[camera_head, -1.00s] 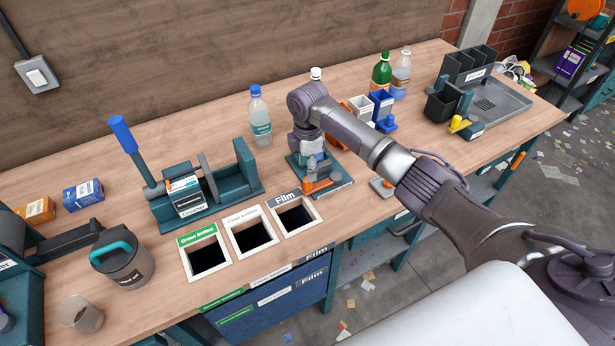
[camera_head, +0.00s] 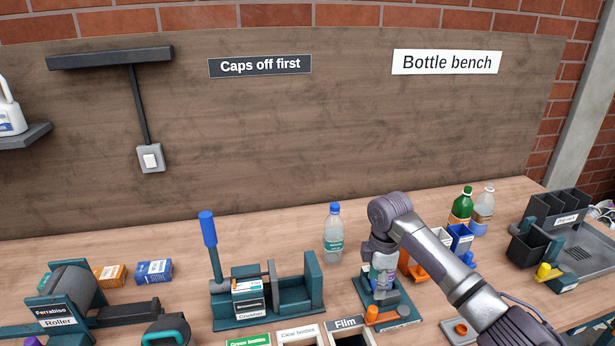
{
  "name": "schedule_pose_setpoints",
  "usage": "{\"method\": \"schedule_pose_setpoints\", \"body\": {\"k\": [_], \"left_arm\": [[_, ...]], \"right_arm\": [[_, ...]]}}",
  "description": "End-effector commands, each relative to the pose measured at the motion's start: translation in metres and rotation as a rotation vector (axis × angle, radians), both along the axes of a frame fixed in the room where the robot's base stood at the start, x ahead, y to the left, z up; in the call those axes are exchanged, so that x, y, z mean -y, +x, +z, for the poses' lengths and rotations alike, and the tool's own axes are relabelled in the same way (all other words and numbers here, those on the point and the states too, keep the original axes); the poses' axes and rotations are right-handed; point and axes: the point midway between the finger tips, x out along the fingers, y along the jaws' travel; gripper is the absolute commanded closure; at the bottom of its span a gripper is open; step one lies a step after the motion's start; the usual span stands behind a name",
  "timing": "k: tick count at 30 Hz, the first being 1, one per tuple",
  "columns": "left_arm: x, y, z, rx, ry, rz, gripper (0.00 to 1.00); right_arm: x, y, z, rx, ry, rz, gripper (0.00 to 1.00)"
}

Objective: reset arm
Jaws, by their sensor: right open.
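My right arm comes in from the lower right and bends down over the bench. Its gripper (camera_head: 381,290) points down in front of a teal base plate with an orange knob (camera_head: 371,313). It is open; the fingertips are small in view and I see nothing held between them. The arm hides part of the plate and of the bins behind it. My left gripper is not in view.
A clear bottle with a blue cap (camera_head: 333,236) stands left of my arm. The crusher (camera_head: 290,290) with its blue-handled lever is further left. Green (camera_head: 460,208) and clear (camera_head: 484,212) bottles stand at the back right, near a drip rack (camera_head: 568,208).

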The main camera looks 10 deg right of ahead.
Motion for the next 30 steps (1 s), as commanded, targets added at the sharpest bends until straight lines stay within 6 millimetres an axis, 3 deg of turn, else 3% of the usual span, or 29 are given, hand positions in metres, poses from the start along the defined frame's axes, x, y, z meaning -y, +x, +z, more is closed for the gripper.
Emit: {"method": "schedule_pose_setpoints", "body": {"k": [5, 9, 12, 18, 24, 30], "left_arm": [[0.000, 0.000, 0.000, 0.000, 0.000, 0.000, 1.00], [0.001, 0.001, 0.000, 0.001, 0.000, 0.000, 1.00], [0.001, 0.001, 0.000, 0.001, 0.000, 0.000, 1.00], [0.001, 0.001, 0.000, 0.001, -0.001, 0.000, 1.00], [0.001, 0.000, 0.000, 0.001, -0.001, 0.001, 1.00], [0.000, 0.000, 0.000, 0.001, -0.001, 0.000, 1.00]], "right_arm": [[-0.045, -0.048, -0.058, 0.009, 0.036, -0.062, 0.46], [-0.083, -0.109, -0.099, 0.047, 0.104, -0.217, 0.46], [-0.100, -0.156, -0.115, 0.074, 0.156, -0.370, 0.46], [-0.100, -0.236, -0.119, 0.125, 0.229, -0.713, 0.46], [-0.084, -0.282, -0.108, 0.165, 0.246, -0.951, 0.46], [-0.066, -0.316, -0.095, 0.200, 0.242, -1.124, 0.46]]}}
